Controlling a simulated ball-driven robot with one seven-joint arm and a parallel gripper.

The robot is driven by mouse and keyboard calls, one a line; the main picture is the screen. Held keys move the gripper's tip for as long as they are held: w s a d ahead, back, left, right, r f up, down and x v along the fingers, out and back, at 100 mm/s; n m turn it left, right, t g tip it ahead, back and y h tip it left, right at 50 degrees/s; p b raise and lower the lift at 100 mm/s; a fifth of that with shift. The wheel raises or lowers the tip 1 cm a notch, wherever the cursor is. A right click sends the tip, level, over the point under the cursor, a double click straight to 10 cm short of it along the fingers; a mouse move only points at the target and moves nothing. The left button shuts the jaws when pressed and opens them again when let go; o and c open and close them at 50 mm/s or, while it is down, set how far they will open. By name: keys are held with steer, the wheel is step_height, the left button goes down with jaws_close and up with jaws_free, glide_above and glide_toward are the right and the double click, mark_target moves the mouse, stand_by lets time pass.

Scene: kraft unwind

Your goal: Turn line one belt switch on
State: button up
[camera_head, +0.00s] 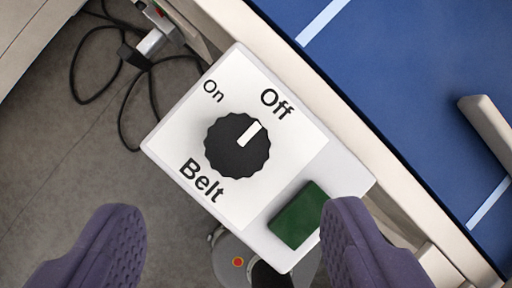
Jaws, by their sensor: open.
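The belt switch is a black scalloped knob (236,150) on a tilted white control box (178,160). The box carries the words "On", "Off" and "Belt". The knob's white pointer line (249,134) points up and right, toward "Off". A dark green square button (298,215) sits on the same box, lower right of the knob. My gripper (235,240) is open and empty; its two purple fingers show at the bottom, apart from the knob. The right finger covers the button's right edge in this view.
A blue belt surface (400,90) with pale stripes and a cream frame (345,118) lies to the right. Black cables (128,95) run on the grey floor at upper left. A round grey base with a red button (238,262) shows below the box.

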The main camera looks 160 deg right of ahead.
mark_target(238, 148)
steer(key=b+x, duration=0.1)
steer(key=x, duration=0.6)
steer(key=shift+f+b, duration=0.35)
steer(key=shift+f, duration=0.1)
steer(key=shift+c, duration=0.2)
steer(key=c, duration=1)
